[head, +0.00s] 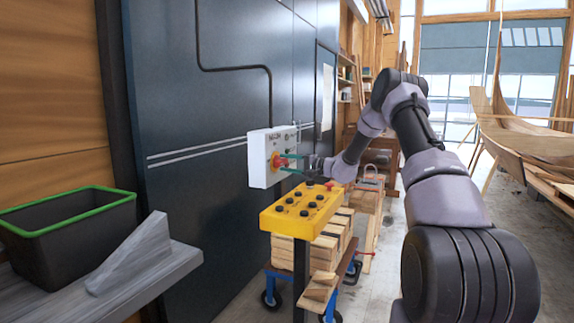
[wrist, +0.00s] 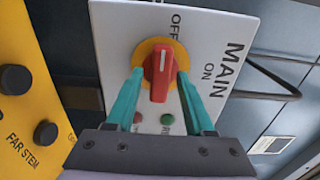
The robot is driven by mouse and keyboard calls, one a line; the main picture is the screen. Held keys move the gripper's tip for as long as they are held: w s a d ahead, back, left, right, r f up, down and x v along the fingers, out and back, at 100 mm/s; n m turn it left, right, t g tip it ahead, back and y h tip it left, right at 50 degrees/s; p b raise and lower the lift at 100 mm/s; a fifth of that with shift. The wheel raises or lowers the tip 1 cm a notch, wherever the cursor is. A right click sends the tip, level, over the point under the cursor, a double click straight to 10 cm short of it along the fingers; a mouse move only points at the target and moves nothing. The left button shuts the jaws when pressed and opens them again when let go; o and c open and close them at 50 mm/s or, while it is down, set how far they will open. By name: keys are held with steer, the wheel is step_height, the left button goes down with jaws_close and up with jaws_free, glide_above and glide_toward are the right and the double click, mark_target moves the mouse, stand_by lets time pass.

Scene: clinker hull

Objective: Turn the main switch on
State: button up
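The main switch is a red knob (wrist: 161,78) on a yellow disc, set on a white box (head: 259,160) on the dark wall panel. In the wrist view the white mark on the knob points toward the OFF label (wrist: 175,22); the ON label (wrist: 208,70) is to the right. My gripper (head: 286,163) has its teal fingers in front of the box. In the wrist view the fingers of my gripper (wrist: 161,72) are open on either side of the knob, with yellow showing between the left finger and the knob.
A yellow control box (head: 303,208) with black buttons stands just below, in front of a cart of wood blocks (head: 331,240). A dark bin with a green rim (head: 70,200) and a grey wedge (head: 135,255) are at left. A wooden boat hull (head: 530,145) is at right.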

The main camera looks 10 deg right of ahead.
jaws_close()
steer(key=m, duration=0.4)
steer(key=shift+m, duration=0.4)
steer(key=m, duration=0.4)
steer(key=shift+m, duration=0.3)
steer(key=m, duration=0.4)
steer(key=shift+f, duration=0.1)
steer(key=shift+m, duration=2.2)
